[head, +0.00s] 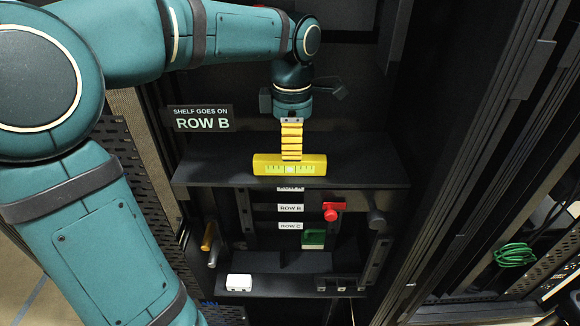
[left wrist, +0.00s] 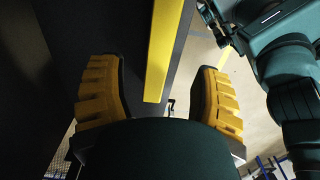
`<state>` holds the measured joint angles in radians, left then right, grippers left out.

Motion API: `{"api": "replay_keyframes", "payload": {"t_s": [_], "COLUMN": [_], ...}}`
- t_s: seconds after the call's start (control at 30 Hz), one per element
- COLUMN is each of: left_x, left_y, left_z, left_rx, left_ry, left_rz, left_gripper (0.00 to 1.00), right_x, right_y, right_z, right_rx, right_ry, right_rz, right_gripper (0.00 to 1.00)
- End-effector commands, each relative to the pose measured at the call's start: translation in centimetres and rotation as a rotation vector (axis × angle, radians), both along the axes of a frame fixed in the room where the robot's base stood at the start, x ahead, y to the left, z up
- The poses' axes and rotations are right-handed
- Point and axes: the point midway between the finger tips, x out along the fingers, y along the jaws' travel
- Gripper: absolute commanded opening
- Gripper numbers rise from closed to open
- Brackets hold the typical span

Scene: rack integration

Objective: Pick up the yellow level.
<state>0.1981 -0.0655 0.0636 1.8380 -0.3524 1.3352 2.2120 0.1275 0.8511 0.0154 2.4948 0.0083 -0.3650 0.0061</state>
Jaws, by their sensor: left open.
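The yellow level (head: 268,168) lies lengthwise across the dark shelf (head: 370,170) in the head view, with its pale vial strip facing me. My left gripper (head: 291,154) is above and just behind it, its yellow ribbed fingers pointing down at the level's middle. In the left wrist view the two fingers of my left gripper (left wrist: 157,68) stand wide apart. The level (left wrist: 166,45) shows as a yellow bar between them, with a gap on each side and no contact visible.
A sign reading "SHELF GOES ON ROW B" (head: 201,119) stands at the shelf's back left. Below are a red knob (head: 331,212), a green block (head: 314,238) and a white box (head: 239,282). Dark rack posts (head: 450,120) rise on the right. The shelf's right part is clear.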

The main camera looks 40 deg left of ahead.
Motion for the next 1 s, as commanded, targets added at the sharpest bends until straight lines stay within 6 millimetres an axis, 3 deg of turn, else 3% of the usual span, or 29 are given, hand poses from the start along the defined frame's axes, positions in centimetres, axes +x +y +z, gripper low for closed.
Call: {"api": "replay_keyframes", "payload": {"t_s": [0.4, 0.73, 0.9, 0.93, 1.0], "left_x": [-0.2, -0.2, -0.2, -0.2, -0.2], "left_y": [0.4, 0.4, 0.4, 0.4, 0.4], "left_z": [-4.9, -5.3, -5.3, -5.3, -5.3], "left_rx": [0.0, 0.0, 0.001, 0.001, 0.0], "left_ry": [0.001, 0.0, -0.001, -0.001, 0.0], "left_rz": [0.0, 0.0, 0.0, 0.0, 0.0], "left_gripper": [0.64, 0.66, 0.06, 0.0, 0.0], "right_x": [-0.4, -0.4, -0.4, -0.4, -0.4], "right_y": [0.1, 0.1, 0.1, 0.1, 0.1], "right_z": [-1.2, -1.2, -1.2, -1.2, -1.2], "right_rx": [0.002, 0.002, 0.002, 0.002, 0.002], "right_ry": [0.008, 0.009, 0.009, 0.009, 0.009], "right_rz": [0.006, 0.008, 0.008, 0.007, 0.007], "right_gripper": [0.57, 0.57, 0.57, 0.57, 0.57]}}
